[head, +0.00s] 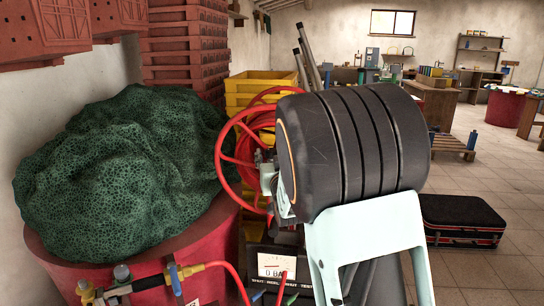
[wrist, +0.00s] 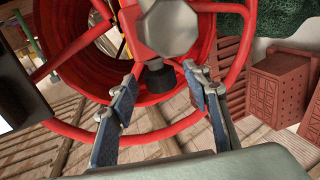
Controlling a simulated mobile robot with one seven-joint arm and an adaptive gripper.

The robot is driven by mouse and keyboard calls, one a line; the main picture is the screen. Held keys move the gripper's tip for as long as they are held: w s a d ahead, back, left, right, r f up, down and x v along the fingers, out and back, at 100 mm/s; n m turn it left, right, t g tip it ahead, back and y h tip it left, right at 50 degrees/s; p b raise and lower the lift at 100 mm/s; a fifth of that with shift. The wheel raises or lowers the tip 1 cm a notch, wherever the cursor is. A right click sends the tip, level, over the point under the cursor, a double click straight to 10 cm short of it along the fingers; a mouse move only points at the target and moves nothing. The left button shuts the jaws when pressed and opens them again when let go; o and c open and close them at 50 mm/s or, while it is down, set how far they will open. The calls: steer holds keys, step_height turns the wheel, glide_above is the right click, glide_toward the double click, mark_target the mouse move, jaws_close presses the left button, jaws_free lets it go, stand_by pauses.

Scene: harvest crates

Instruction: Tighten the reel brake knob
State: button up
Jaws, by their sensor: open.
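The red hose reel (wrist: 80,75) fills the upper left of the wrist view, with a grey faceted hub (wrist: 168,25). A dark round knob (wrist: 157,80), which looks like the brake knob, sticks out below the hub. My gripper (wrist: 160,78) is open, with one blue-padded finger on each side of the knob. Gaps show between the knob and both fingertips, though depth is hard to judge. In the head view the reel (head: 228,150) shows at the left of my dark arm, which hides much of it. The knob cannot be made out there.
A green net heap (head: 125,170) lies on a red barrel (head: 60,260) at the left. Yellow crates (head: 245,90) stand behind the reel. A black case (head: 460,220) lies on the floor at right.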

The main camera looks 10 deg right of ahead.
steer(key=shift+c, duration=0.6)
steer(key=c, duration=1)
steer(key=shift+c, duration=0.2)
steer(key=shift+a+m+h, duration=0.2)
steer(key=shift+m+h, duration=0.3)
steer(key=shift+h, duration=0.2)
